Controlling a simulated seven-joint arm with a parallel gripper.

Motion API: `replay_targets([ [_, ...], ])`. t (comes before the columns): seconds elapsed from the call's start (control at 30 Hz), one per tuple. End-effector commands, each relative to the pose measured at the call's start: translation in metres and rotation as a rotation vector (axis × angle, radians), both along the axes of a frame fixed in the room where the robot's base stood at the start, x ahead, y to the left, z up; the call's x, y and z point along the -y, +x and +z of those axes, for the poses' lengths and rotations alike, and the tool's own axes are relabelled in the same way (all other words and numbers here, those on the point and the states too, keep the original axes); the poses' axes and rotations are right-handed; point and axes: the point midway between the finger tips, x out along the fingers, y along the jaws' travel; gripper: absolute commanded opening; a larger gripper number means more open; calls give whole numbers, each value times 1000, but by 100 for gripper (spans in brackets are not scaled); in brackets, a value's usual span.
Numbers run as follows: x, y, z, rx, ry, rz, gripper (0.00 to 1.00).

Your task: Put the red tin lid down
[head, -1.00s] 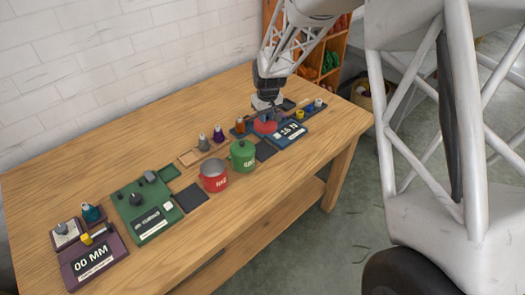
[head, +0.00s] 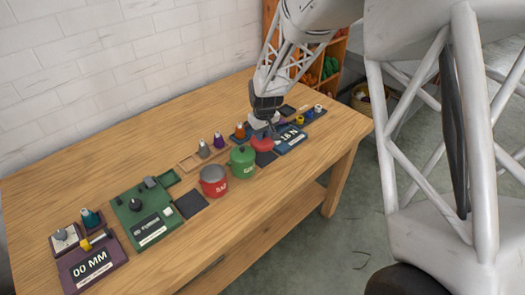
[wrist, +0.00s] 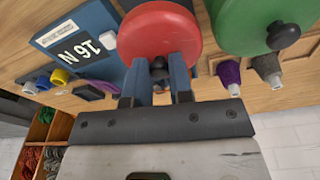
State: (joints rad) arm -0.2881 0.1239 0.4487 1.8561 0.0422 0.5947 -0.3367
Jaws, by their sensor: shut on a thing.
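The red tin lid (head: 262,143) is a round red disc with a dark knob. My gripper (head: 266,130) is shut on that knob; in the wrist view the blue fingers (wrist: 158,78) stand either side of it, with the lid (wrist: 160,32) beyond them. The lid is by the rear edge of a dark square pad (head: 266,158), right of the green tin. I cannot tell whether it touches anything below. The red tin (head: 213,181) stands open, left of the green tin.
The green tin (head: 243,164) with its green lid (head: 242,154) is close on the left. The blue device (head: 291,139) reading 16 N is close on the right. Another dark pad (head: 190,202) lies bare left of the red tin. The table's front strip is clear.

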Motion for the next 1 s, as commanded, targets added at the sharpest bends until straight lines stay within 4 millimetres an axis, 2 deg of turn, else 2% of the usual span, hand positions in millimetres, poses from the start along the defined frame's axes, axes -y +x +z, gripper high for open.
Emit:
replay_targets([
  [0.1, 0, 0, -18, -2, 0, 0, 0],
  [0.23, 0, 0, -33, -2, 0, 0, 0],
  [0.73, 0, 0, -42, -1, -1, 0, 0],
  [1.0, 0, 0, -68, -1, -1, 0, 0],
])
